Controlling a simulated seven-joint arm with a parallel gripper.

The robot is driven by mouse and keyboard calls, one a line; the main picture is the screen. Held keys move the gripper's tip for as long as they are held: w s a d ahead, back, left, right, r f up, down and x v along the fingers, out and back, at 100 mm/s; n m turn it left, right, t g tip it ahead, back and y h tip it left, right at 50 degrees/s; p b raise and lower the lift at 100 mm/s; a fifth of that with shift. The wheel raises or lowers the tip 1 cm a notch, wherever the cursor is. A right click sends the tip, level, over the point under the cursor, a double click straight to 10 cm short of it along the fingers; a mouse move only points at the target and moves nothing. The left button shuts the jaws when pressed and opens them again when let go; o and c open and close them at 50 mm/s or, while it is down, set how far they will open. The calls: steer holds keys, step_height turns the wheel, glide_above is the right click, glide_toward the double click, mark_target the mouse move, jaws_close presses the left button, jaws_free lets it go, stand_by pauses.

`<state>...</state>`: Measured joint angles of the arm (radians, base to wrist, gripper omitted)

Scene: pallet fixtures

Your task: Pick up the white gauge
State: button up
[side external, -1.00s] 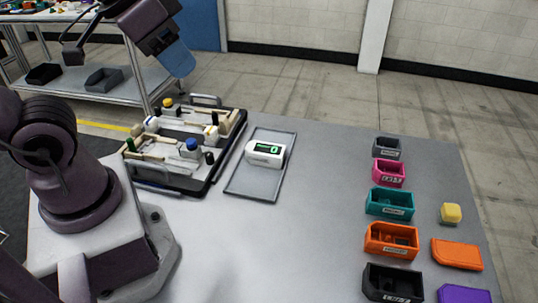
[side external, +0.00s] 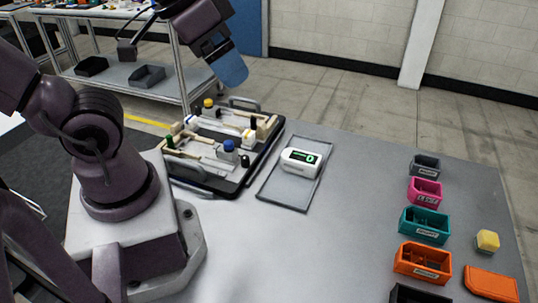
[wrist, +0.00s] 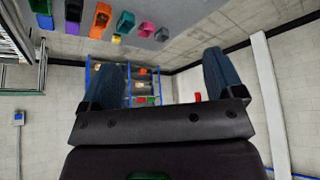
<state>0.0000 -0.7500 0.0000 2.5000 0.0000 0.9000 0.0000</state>
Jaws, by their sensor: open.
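The white gauge (side external: 300,162) has a dark display with green marks. It lies on a shallow grey tray (side external: 282,201) in the middle of the table in the side external view. My gripper (side external: 232,70) is high up at the top left of that view, well above and to the left of the gauge, not touching it. In the wrist view my gripper (wrist: 170,80) shows two blue fingers spread wide apart with nothing between them. The gauge is not in the wrist view.
A black pallet fixture (side external: 247,180) with several pegs and blocks stands left of the tray. Bins, including a teal one (side external: 424,226) and an orange one (side external: 422,262), line the right side with a yellow block (side external: 487,241). The table front (side external: 300,250) is clear.

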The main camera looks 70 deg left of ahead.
steer(key=m+g, duration=0.6)
steer(key=m, duration=0.3)
glide_above(301, 156)
step_height(301, 156, down, 21)
step_height(301, 156, down, 12)
steer(key=shift+f, duration=0.2)
steer(key=c, duration=1.1)
steer(key=shift+r, duration=0.15)
